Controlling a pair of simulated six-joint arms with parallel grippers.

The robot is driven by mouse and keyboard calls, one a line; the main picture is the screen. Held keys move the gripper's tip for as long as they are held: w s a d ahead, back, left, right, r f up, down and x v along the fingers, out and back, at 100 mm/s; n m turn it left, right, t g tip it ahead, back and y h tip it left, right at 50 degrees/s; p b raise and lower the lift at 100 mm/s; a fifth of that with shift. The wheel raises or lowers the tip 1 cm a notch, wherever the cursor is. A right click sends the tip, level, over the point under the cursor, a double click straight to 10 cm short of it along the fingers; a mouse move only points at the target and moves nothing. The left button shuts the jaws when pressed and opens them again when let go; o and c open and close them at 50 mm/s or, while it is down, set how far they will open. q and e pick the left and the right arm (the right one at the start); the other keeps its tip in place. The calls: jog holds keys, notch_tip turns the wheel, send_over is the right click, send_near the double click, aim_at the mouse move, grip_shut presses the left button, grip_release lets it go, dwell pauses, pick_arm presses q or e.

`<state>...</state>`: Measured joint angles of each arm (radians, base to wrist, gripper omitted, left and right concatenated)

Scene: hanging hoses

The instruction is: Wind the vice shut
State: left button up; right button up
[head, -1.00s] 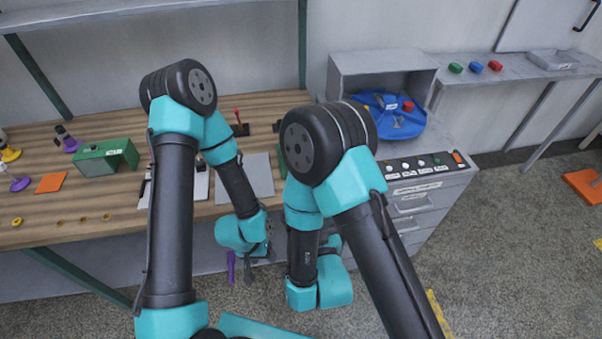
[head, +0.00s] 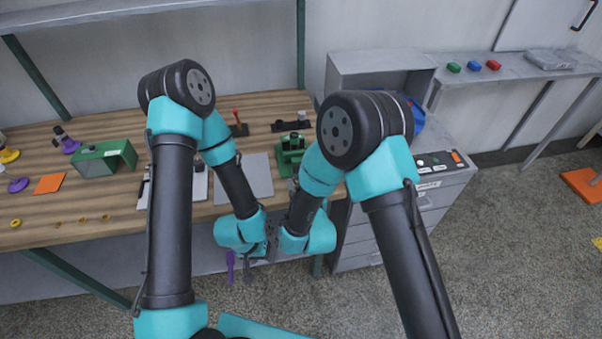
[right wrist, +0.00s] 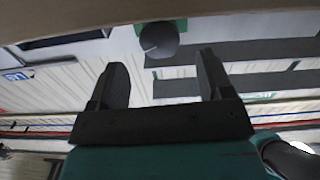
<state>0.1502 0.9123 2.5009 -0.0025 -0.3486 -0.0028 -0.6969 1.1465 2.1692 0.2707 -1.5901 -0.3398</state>
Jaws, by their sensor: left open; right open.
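A green vice-like fixture with black parts (head: 291,150) stands near the front edge of the wooden bench, partly covered by my right arm. My left gripper (head: 252,263) hangs low in front of the bench edge, small and partly hidden, open. My right gripper shows in the right wrist view (right wrist: 162,68) with its two dark fingers spread and nothing between them. A dark round knob (right wrist: 158,40) lies just beyond its fingertips; I cannot tell whether it belongs to the vice. In the head view the right fingers are hidden behind the wrist.
A grey plate (head: 257,180), a green box-shaped block (head: 104,157) and a red-handled lever (head: 236,120) are on the bench (head: 95,205). A grey drawer cabinet (head: 352,240) stands at right. A purple strip (head: 230,265) shows beside the left gripper. My arms nearly meet before the bench.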

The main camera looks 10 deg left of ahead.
jog(key=shift+x, duration=2.2)
jog(key=c, duration=0.9)
